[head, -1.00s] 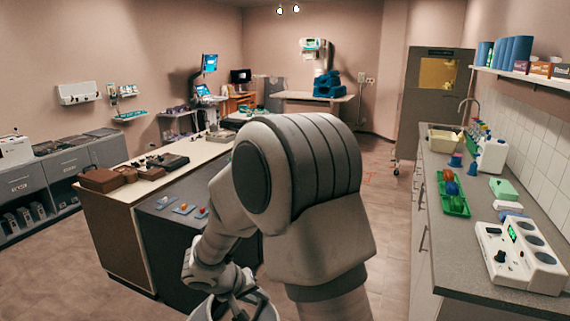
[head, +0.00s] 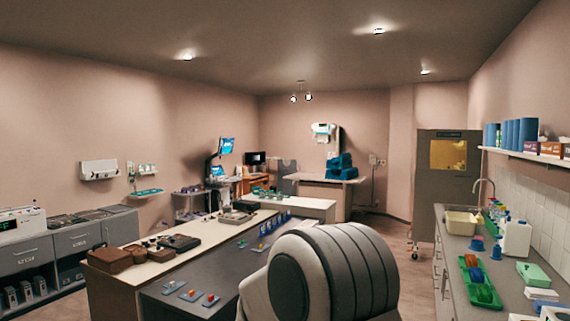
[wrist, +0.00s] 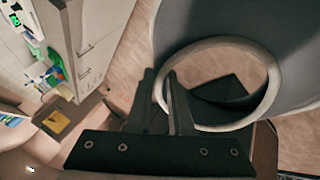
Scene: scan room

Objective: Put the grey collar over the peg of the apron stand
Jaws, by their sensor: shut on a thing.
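The grey collar (wrist: 275,84) is a pale ring in the wrist view, to the right of the jaws. My gripper (wrist: 166,84) is shut on the ring's left side, with its dark fingers pinching the band.
A long table (head: 215,291) on the left bears brown cases (head: 110,259) and small blue plates with coloured pieces (head: 190,295). A counter (head: 454,268) runs along the right, with a green tray (head: 484,292). Floor (head: 410,278) shows between them; a grey cabinet (head: 443,205) stands behind.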

